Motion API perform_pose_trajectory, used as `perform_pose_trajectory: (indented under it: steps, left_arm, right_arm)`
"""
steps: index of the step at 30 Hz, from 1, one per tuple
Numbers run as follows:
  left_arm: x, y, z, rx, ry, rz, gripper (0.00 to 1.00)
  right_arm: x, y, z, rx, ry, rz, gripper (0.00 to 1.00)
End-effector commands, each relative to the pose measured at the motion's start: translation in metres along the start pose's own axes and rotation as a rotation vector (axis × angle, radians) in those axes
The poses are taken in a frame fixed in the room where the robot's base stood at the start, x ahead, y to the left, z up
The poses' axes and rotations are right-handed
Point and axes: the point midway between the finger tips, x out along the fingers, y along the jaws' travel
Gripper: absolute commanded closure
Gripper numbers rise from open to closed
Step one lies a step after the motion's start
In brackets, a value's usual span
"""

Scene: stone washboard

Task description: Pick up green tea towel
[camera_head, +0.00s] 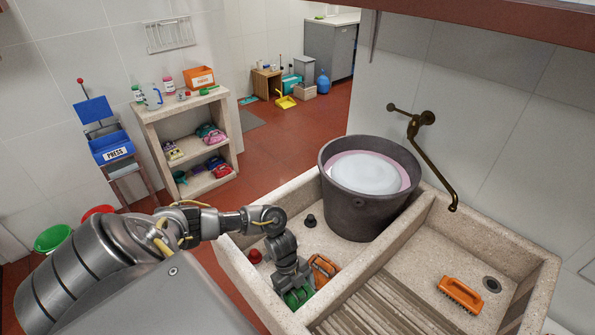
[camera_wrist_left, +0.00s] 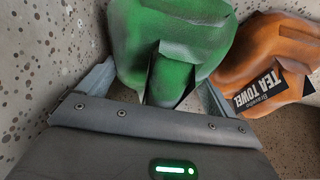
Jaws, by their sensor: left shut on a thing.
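The green tea towel (camera_head: 296,298) is at the bottom of the left basin of the stone sink (camera_head: 236,262). In the left wrist view the green towel (camera_wrist_left: 172,50) is a bunched cloth between the fingers. My left gripper (camera_head: 294,284) reaches down into the basin and is shut on the green towel; it also shows in the left wrist view (camera_wrist_left: 150,92). An orange tea towel (camera_head: 324,270) with a black "TEA TOWEL" label lies just to the right, and it also shows in the left wrist view (camera_wrist_left: 268,60). My right gripper is not in view.
A large dark bucket (camera_head: 350,205) with whitish contents stands behind in the left basin. A dark plug (camera_head: 310,221) and a red object (camera_head: 255,256) are nearby. The right basin holds a ribbed washboard (camera_head: 375,310) and an orange brush (camera_head: 460,294). A brass tap (camera_head: 436,165) hangs above.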

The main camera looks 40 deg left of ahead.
Motion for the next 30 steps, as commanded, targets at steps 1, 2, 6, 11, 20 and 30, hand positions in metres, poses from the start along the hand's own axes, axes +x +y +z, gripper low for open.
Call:
perform_pose_trajectory:
  steps: [1, 2, 6, 11, 20, 30]
  left_arm:
    - [-0.008, 0.000, -0.003, 0.005, -0.001, -0.002, 0.32]
    - [-0.012, -0.001, -0.005, 0.005, -0.001, -0.003, 0.32]
    - [-0.038, -0.001, -0.015, 0.006, -0.002, -0.004, 0.32]
    - [-0.069, -0.001, -0.028, 0.007, -0.001, -0.004, 0.32]
    - [-0.119, -0.001, -0.049, 0.005, -0.001, -0.003, 0.32]
    - [-0.148, 0.000, -0.061, 0.002, -0.001, -0.001, 0.32]
  right_arm:
    - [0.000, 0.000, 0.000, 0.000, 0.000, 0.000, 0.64]
    - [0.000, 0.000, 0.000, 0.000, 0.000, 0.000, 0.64]
    - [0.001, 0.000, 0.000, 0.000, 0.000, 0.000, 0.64]
    - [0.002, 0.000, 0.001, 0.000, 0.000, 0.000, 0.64]
    - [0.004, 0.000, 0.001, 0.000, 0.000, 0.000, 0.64]
    - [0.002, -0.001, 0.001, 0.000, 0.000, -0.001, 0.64]
